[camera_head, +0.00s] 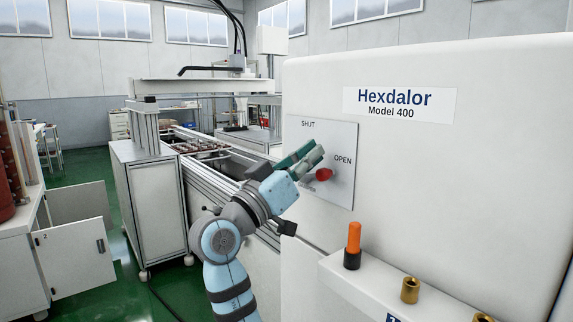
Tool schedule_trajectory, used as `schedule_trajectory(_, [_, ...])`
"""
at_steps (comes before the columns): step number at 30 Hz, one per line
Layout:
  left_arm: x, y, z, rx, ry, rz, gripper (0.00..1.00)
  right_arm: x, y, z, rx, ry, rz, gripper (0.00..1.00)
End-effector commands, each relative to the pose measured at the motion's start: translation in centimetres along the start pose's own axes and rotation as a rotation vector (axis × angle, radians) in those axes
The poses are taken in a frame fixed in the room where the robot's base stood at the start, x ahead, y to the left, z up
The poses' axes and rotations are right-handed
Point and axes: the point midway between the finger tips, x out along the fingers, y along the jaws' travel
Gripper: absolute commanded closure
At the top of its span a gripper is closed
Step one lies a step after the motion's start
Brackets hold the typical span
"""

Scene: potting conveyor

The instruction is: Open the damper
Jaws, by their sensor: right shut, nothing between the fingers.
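The damper panel (342,140) is a light grey plate on the front of the white Hexdalor Model 400 machine. It reads SHUT at the top and OPEN at the right. A red knob (324,174) shows on the panel, a little below and left of the word OPEN. My right gripper (316,153) is shut and empty, in front of the panel, just above and left of the knob. It hides the middle of the panel and any lever behind it. I cannot tell whether it touches the knob. My left gripper is not in view.
The white machine (470,180) fills the right side. An orange-topped peg (353,240) in a black collar and a brass fitting (410,290) stand on its lower ledge. A conveyor (205,147) runs behind my arm. A cabinet (75,255) stands open at left.

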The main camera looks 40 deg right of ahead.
Motion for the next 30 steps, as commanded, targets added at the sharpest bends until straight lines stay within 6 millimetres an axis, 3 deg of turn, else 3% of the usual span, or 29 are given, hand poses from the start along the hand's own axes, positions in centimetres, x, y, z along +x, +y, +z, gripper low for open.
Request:
schedule_trajectory(3, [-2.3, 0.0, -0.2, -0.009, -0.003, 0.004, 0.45, 1.2, 0.7, -2.9, 0.001, 0.0, 0.003, 1.0])
schedule_trajectory(9, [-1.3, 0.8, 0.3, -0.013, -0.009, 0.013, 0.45, -4.2, 0.1, -2.1, -0.003, -0.002, -0.004, 1.0])
schedule_trajectory(16, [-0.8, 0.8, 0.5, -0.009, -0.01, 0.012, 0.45, -8.3, 0.0, -2.2, -0.002, 0.0, -0.002, 1.0])
schedule_trajectory(30, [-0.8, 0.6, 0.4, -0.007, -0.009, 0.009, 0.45, -9.1, 0.1, -2.2, -0.001, 0.001, 0.003, 1.0])
